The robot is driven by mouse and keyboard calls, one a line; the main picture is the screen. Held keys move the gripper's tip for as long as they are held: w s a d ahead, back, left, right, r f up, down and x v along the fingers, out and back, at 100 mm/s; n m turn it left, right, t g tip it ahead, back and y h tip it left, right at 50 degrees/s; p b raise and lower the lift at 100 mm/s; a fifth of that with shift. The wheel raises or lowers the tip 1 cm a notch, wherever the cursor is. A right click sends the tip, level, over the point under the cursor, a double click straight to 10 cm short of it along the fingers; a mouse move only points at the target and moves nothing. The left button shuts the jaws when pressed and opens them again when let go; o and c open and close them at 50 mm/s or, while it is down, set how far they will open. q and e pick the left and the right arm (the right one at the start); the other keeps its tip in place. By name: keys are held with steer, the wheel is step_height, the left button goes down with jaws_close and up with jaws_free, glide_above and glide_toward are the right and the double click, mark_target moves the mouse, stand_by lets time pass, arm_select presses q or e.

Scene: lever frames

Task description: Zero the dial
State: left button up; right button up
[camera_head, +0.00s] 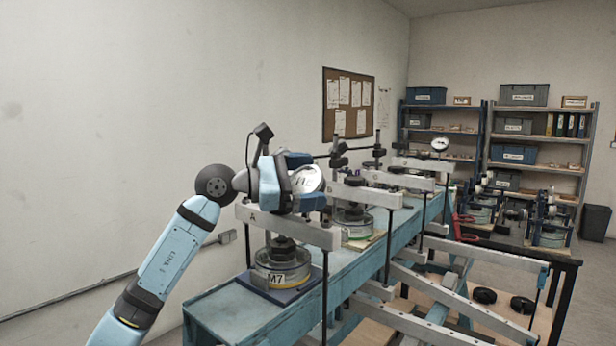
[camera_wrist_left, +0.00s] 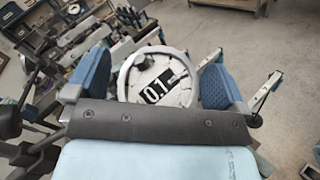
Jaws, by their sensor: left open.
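A round dial (camera_head: 308,179) with a pale rim is at the near lever frame, by the end of the beam marked A (camera_head: 285,225). In the left wrist view the dial (camera_wrist_left: 160,92) fills the space between my fingers and shows a black "0.1" label; I cannot make out a needle. My left gripper (camera_head: 303,182) is open, with its blue finger pads on either side of the dial. In the left wrist view a gap shows by the right pad; contact at the left pad I cannot tell. My gripper partly hides the dial in the head view. My right gripper is not in view.
A weight stack on a pan marked M7 (camera_head: 282,270) hangs below the near beam. More beams and weights run along the blue bench (camera_head: 225,305), with another dial (camera_head: 439,144) farther back. Shelves (camera_head: 540,130) stand at the back right. The wall side at left is clear.

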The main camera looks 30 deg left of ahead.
arm_select(q)
steer(key=c, duration=0.9)
steer(key=shift+f+m+g+h+b, duration=0.15)
steer(key=shift+m+g+h+b, duration=0.15)
steer(key=shift+m+g+b, duration=0.3)
steer(key=shift+c, duration=0.2)
steer(key=shift+m+g, duration=0.3)
steer(key=shift+m, duration=0.2)
steer(key=shift+m+g+h+b, duration=0.3)
steer(key=shift+m+g, duration=0.4)
steer(key=o, duration=0.9)
steer(key=shift+o, duration=0.2)
